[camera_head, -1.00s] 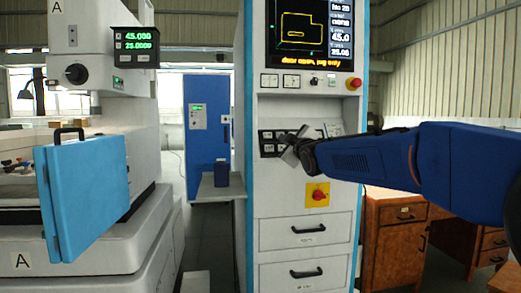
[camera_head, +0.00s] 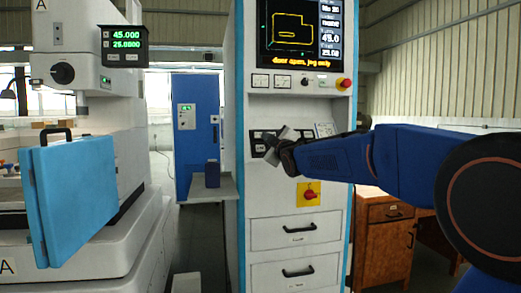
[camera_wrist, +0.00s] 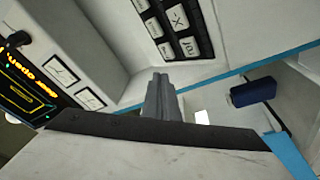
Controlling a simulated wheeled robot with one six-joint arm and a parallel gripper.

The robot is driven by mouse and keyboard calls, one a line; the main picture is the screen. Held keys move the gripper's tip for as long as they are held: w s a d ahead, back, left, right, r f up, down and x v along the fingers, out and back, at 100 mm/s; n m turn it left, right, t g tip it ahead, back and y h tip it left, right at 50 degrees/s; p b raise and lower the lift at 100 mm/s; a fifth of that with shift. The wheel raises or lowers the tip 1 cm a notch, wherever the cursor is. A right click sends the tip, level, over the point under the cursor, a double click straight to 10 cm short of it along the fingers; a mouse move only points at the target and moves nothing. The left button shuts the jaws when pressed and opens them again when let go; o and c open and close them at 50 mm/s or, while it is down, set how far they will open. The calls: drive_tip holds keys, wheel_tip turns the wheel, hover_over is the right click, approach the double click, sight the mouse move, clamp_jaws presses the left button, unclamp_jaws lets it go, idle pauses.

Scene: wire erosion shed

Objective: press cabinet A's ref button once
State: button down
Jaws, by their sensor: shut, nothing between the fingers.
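The control cabinet (camera_head: 297,107) stands in the middle of the head view, with a lit screen at its top. Two white buttons (camera_head: 271,81) sit side by side below the screen; they also show at left in the wrist view (camera_wrist: 76,84). A black keypad with white keys (camera_head: 258,145) lies lower, and in the wrist view (camera_wrist: 178,22) one key reads -X. I cannot read which button is marked ref. My gripper (camera_wrist: 161,80) is shut and empty. In the head view my gripper (camera_head: 283,138) overlaps the keypad and hides part of it; contact cannot be told.
A red knob (camera_head: 345,83) sits right of the buttons and a red switch on yellow (camera_head: 309,195) below the keypad. A shelf (camera_head: 206,189) with a dark blue box (camera_head: 213,173) juts out left. A machine marked A with a blue door (camera_head: 72,200) stands far left.

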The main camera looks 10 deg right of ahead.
sight(263, 146)
drive_tip(key=shift+w+f, duration=0.9)
drive_tip(key=shift+w, duration=0.3)
drive_tip(key=shift+w+f, duration=0.85)
drive_tip(key=shift+w, duration=0.35)
drive_tip(key=shift+w, duration=0.1)
drive_tip(key=shift+w+f, duration=0.25)
idle(0.3)
drive_tip(key=shift+w+f, duration=0.2)
drive_tip(key=shift+w, duration=0.1)
idle(1.1)
drive_tip(key=shift+s+r, duration=0.1)
drive_tip(key=shift+s, duration=0.05)
drive_tip(key=shift+s+r, duration=0.35)
drive_tip(key=shift+s, duration=0.15)
drive_tip(key=shift+s+r, duration=0.75)
drive_tip(key=shift+s, duration=0.3)
drive_tip(key=shift+s+r, duration=0.7)
drive_tip(key=shift+s, duration=0.3)
